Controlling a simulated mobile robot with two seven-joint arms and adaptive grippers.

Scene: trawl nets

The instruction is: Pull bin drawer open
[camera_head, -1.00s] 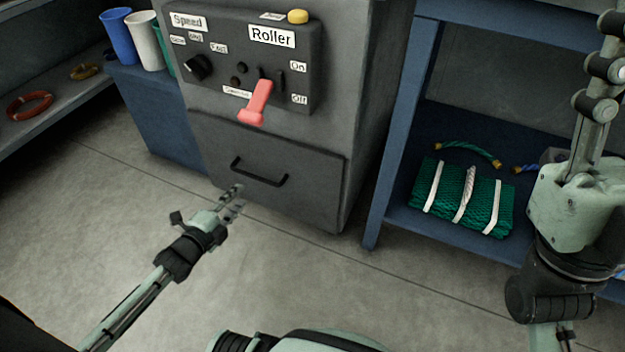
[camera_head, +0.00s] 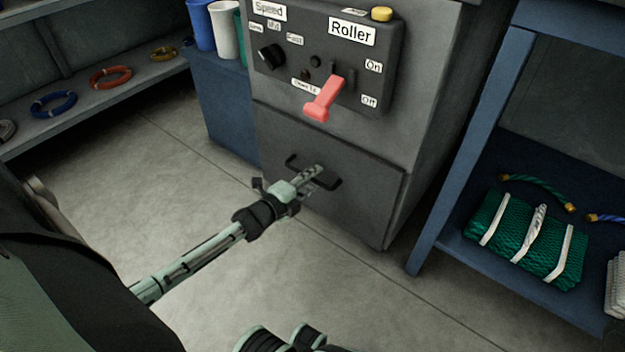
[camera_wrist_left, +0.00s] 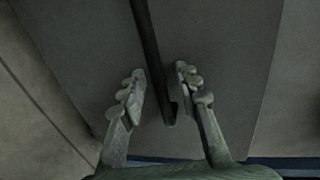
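The bin drawer (camera_head: 350,205) is the dark grey front low on the grey cabinet, below the roller control panel; it looks closed. Its black bar handle (camera_head: 330,184) is partly hidden by my left gripper (camera_head: 316,176), which is in front of it. In the left wrist view, the handle (camera_wrist_left: 148,45) runs down between the two fingers of my left gripper (camera_wrist_left: 161,88), over the drawer front (camera_wrist_left: 225,50). The fingers are open on either side of the handle, with a gap visible.
The control panel (camera_head: 290,55) has a red lever (camera_head: 323,100) sticking out above the drawer. A blue shelf (camera_head: 455,250) with a green net bundle (camera_head: 520,235) stands to the right. Coloured rope coils (camera_head: 110,76) lie on a shelf at left. The floor before the drawer is clear.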

